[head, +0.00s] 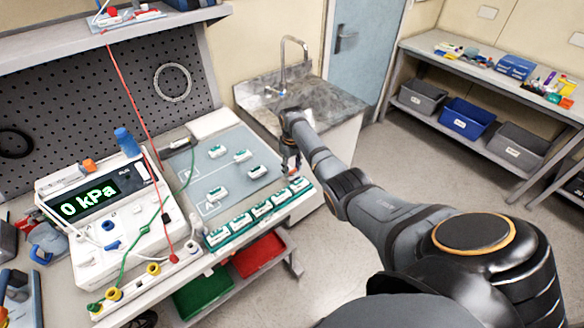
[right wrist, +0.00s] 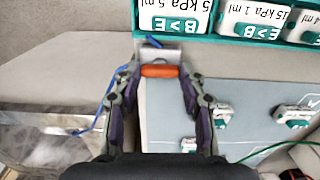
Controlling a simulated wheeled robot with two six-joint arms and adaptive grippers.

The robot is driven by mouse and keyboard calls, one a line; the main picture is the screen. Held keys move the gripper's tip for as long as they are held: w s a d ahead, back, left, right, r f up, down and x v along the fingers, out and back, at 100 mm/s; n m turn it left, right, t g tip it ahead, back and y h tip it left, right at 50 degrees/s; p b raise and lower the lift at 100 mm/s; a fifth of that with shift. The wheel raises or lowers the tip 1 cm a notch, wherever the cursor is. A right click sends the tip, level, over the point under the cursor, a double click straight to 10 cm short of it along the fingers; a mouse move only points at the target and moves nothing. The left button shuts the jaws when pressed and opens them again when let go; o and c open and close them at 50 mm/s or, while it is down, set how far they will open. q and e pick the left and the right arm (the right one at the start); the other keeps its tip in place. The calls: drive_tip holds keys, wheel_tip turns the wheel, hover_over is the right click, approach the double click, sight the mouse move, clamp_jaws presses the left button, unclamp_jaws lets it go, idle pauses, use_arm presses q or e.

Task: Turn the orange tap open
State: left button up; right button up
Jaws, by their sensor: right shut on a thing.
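My right gripper (head: 288,165) is at the right edge of the bench, between the labelled blocks and the sink. In the right wrist view, the gripper (right wrist: 160,72) has its two fingers on either side of an orange bar (right wrist: 160,71) and is shut on it. The bar looks like the handle of the orange tap and lies crosswise, against a small metal block (right wrist: 158,54). In the head view the arm and fingers mostly hide it. Another orange piece (head: 88,166) sits on top of the pump unit. My left gripper is not in view.
The pump unit (head: 100,235) reads 0 kPa. Several white-and-green labelled blocks (head: 240,222) line the bench's front edge, near the gripper. More modules lie on the grey board (head: 222,175). A sink (head: 315,98) stands behind. Red and green tubes cross the bench's left side.

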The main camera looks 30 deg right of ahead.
drive_tip(key=shift+r+n+p, duration=0.1)
drive_tip(key=shift+n+p, duration=0.25)
drive_tip(key=shift+n, duration=0.45)
drive_tip(key=n, duration=0.2)
drive_tip(key=shift+n+p, duration=0.3)
drive_tip(key=n, duration=0.5)
drive_tip(key=shift+p, duration=0.4)
drive_tip(key=shift+n, duration=0.3)
drive_tip(key=o, duration=1.1)
drive_tip(key=shift+o, duration=0.2)
wheel_tip(320, 180, up, 12)
